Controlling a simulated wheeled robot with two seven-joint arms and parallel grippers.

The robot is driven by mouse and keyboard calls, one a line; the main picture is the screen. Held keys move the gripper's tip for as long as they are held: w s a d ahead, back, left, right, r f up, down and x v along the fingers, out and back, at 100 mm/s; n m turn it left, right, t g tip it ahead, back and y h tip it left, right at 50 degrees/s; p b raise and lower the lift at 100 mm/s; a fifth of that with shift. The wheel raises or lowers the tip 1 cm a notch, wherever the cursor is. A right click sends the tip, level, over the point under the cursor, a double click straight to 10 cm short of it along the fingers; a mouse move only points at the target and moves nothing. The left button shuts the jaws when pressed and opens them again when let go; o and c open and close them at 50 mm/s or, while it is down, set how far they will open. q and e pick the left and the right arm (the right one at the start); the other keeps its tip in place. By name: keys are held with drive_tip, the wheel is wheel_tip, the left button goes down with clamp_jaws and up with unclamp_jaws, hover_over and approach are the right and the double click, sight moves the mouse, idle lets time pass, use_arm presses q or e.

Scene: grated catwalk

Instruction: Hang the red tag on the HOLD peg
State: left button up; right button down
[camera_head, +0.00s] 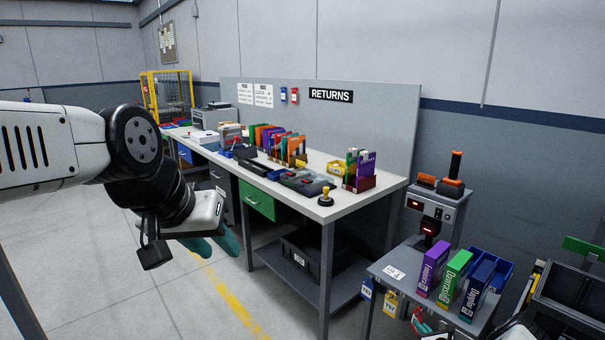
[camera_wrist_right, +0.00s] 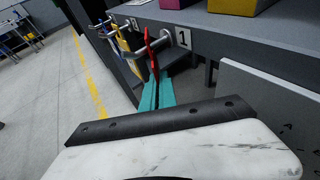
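The red tag (camera_wrist_right: 151,48) stands at the tips of my right gripper (camera_wrist_right: 157,78) in the right wrist view, seen nearly edge-on. The two teal fingers are close together and look shut on it. The tag is beside a metal peg (camera_wrist_right: 153,42) under the side table's edge; I cannot tell whether they touch. No HOLD label is readable. In the head view my right gripper (camera_head: 420,322) is at the bottom, partly cut off. My left gripper (camera_head: 212,245) hangs empty over the floor at the left; its finger gap is unclear.
A blue tag (camera_head: 367,289) and a yellow tag (camera_head: 390,302) hang at the front of the side table (camera_head: 385,262). Purple, green and blue boxes stand on that table. A long workbench (camera_head: 335,208) runs behind, with open floor at the left.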

drive_tip(key=shift+r, duration=0.15)
drive_tip(key=shift+s+a, duration=0.15)
drive_tip(key=shift+a, duration=0.05)
idle(0.3)
drive_tip(key=shift+s+a, duration=0.4)
drive_tip(key=shift+a, duration=0.05)
drive_tip(key=shift+a, duration=0.1)
idle(0.3)
drive_tip(key=shift+s+a+r, duration=0.45)
drive_tip(key=shift+s+a, duration=0.15)
drive_tip(key=shift+a, duration=0.05)
drive_tip(key=shift+s+a, duration=0.1)
idle(0.4)
drive_tip(key=shift+s+a, duration=0.6)
drive_tip(key=shift+a, duration=0.1)
